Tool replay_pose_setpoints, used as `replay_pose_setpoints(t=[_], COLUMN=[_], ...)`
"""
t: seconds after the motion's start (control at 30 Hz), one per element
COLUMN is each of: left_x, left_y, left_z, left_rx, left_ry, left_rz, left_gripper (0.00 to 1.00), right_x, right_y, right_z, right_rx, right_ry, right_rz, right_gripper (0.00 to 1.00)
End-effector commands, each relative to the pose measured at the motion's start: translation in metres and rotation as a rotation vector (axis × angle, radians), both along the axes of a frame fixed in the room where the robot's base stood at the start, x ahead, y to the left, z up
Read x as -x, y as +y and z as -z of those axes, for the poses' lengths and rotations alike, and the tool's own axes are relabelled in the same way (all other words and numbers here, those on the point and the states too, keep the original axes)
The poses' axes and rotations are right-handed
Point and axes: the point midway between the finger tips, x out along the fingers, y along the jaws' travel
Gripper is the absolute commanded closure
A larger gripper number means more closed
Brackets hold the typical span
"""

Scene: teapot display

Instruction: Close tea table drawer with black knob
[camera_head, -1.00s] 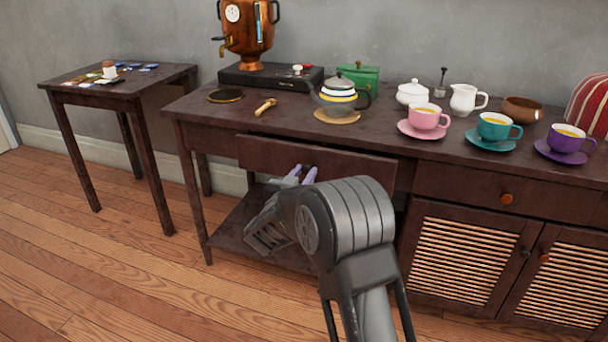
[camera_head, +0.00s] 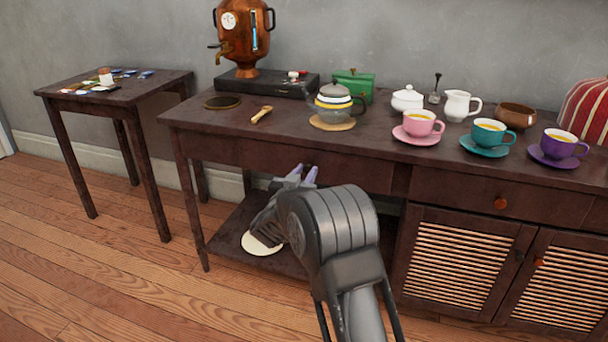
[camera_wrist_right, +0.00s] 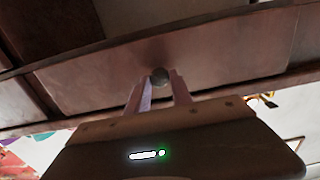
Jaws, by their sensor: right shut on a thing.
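The tea table (camera_head: 215,150) is dark wood, and its drawer (camera_head: 350,172) is at the front under the top. In the head view the drawer front looks about flush with the table frame. The round dark knob (camera_wrist_right: 160,76) shows in the right wrist view at the middle of the drawer front (camera_wrist_right: 215,60). My right gripper (camera_head: 303,174) is at the drawer front, shut on the knob, with its pale purple fingers (camera_wrist_right: 162,88) on either side of it. In the head view the fingers hide the knob. My left gripper is not in view.
A teapot (camera_head: 333,104), a copper samovar (camera_head: 240,38) and several cups stand on top. A cream disc (camera_head: 262,243) lies on the lower shelf, partly behind my arm. A cabinet (camera_head: 455,260) is at the right, a side table (camera_head: 115,90) at the left.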

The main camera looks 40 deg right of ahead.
Motion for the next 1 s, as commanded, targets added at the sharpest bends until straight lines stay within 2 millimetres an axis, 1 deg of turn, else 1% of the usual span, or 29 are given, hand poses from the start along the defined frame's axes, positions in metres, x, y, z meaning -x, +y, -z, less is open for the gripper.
replay_pose_setpoints(t=[0.03, 0.2, 0.3, 0.53, 0.67, 0.77, 1.0], left_x=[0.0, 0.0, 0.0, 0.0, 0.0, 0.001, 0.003], left_y=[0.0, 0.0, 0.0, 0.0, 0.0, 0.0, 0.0], left_z=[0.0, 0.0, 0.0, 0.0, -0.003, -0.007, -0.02], left_rx=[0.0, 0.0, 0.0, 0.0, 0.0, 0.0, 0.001], left_ry=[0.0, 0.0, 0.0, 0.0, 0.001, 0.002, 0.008], left_rz=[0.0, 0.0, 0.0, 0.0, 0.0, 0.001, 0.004], left_gripper=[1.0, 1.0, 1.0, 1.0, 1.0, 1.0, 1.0], right_x=[-0.001, 0.0, 0.0, 0.0, 0.003, 0.009, 0.032], right_y=[-0.003, -0.002, -0.002, -0.001, 0.004, 0.014, 0.046], right_z=[-0.003, -0.003, -0.003, -0.002, -0.003, -0.004, -0.005], right_rx=[0.005, 0.004, 0.004, 0.004, 0.003, 0.002, 0.003], right_ry=[-0.005, -0.004, -0.004, -0.003, -0.003, -0.003, -0.002], right_rz=[0.001, 0.001, 0.0, 0.0, 0.0, -0.001, -0.002], right_gripper=[0.72, 0.58, 0.52, 0.52, 0.52, 0.52, 0.52])
